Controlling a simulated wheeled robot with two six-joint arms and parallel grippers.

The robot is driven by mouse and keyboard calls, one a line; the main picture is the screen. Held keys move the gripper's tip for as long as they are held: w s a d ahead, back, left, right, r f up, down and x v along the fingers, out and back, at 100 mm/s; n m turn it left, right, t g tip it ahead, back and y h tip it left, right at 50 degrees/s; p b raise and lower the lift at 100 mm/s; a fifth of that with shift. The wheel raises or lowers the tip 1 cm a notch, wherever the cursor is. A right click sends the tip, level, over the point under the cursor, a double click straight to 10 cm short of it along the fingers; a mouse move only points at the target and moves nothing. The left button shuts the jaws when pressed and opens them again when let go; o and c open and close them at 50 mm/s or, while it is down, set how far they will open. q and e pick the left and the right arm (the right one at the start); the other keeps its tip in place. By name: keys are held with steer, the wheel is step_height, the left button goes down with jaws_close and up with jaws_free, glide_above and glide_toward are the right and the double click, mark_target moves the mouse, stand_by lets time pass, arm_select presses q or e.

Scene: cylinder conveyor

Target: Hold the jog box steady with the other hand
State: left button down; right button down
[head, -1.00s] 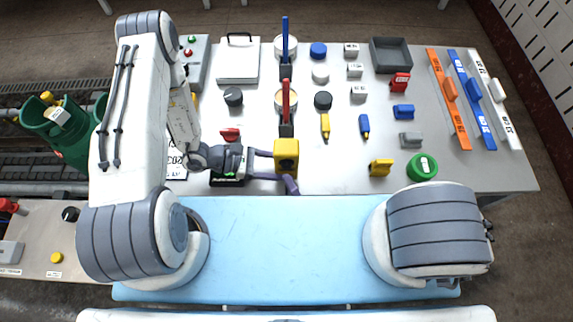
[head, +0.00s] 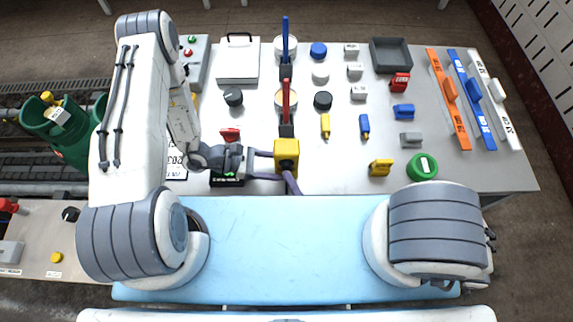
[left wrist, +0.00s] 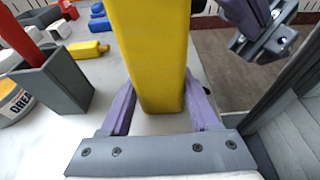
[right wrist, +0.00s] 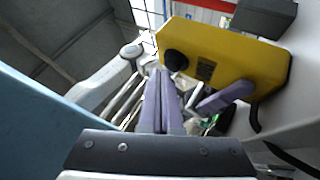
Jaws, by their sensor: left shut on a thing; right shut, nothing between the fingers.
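The jog box (head: 287,148) is a yellow block with a dark round knob, near the table's front edge in the head view. My left gripper (head: 270,165) is shut on it, with one purple finger along each side in the left wrist view (left wrist: 162,110). I cannot tell whether the box touches the table. My right gripper (right wrist: 163,95) is shut and empty, its purple fingers together. The box (right wrist: 225,55) is above and right of them in the right wrist view, showing its knob and label. The right fingertips also show just below the box in the head view (head: 291,182).
A grey holder with a red upright piece (head: 286,105) stands just behind the box. Yellow (head: 325,124) and blue (head: 364,125) pieces, a yellow block (head: 380,168) and a green round object (head: 422,167) lie to the right. A blue surface (head: 285,250) is in front.

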steer(key=shift+w, duration=0.45)
stand_by(3.0)
steer(key=shift+s+y, duration=0.1)
steer(key=shift+y, duration=0.2)
stand_by(0.3)
steer(key=shift+s, duration=0.8)
steer(key=shift+s, duration=2.5)
